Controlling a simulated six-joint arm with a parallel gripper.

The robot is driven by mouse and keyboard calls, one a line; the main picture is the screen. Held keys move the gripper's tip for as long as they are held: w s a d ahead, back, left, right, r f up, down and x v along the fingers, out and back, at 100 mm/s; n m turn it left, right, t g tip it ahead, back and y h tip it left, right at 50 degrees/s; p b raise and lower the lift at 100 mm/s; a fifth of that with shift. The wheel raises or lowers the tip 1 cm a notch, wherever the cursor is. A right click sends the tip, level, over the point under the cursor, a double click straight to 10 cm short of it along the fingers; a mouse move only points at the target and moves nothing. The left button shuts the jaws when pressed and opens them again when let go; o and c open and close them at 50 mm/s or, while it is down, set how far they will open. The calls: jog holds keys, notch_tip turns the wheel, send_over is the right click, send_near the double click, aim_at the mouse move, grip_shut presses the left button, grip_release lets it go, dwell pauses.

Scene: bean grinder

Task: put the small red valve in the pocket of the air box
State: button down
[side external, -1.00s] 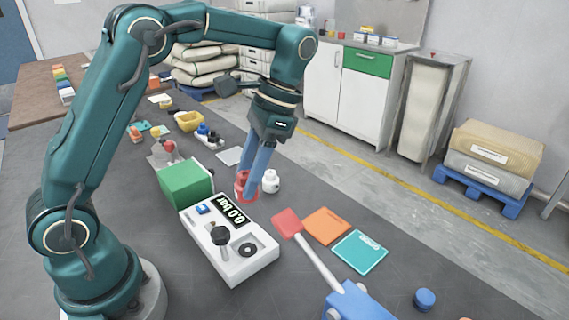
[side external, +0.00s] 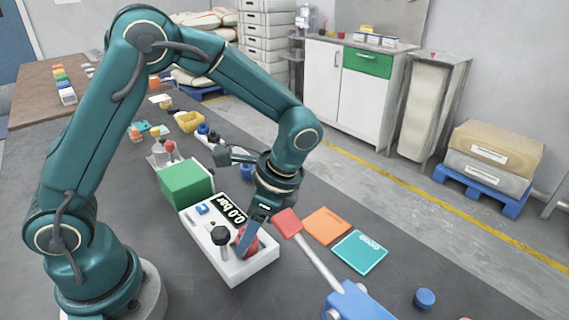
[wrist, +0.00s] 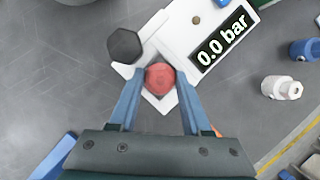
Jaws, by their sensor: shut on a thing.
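The small red valve (side external: 247,243) is between the fingers of my gripper (side external: 248,246), which is shut on it. In the wrist view the round red valve (wrist: 160,78) sits between the two blue fingertips of my gripper (wrist: 160,82). The air box (side external: 235,266) is a white box with a display reading 0.0 bar and a black knob. The valve is over its near right end, where the pocket is hidden under it. I cannot tell whether the valve is seated or held just above. The air box also shows in the wrist view (wrist: 178,40).
The black knob (side external: 221,236) stands close beside the valve. A green block (side external: 186,184) is behind the box. A red-headed tool (side external: 288,222), an orange card (side external: 327,226) and a teal card (side external: 360,251) lie to the right. A white valve (wrist: 281,88) stands apart.

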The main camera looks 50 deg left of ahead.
jog(key=shift+f, duration=0.15)
jog(key=shift+c, duration=1.8)
grip_release()
jog(key=v, duration=1.2)
jog(key=s+a+n+t+h, duration=0.1)
jog(key=s+n+t, duration=0.1)
jog(key=n, duration=0.1)
jog(key=s+a+r+n+t+h, duration=0.1)
jog(key=s+n+t, duration=0.1)
jog(key=s, duration=0.1)
jog(key=s+a+r+n+t+h, duration=0.1)
jog(key=s+n+t, duration=0.2)
jog(key=shift+s+a+n, duration=0.2)
jog(key=shift+a+n, duration=0.1)
jog(key=shift+a, duration=0.05)
jog(key=shift+s+a+f+n+t, duration=0.1)
jog(key=shift+s+f+n+t, duration=0.4)
jog(key=shift+f+n+t, duration=0.15)
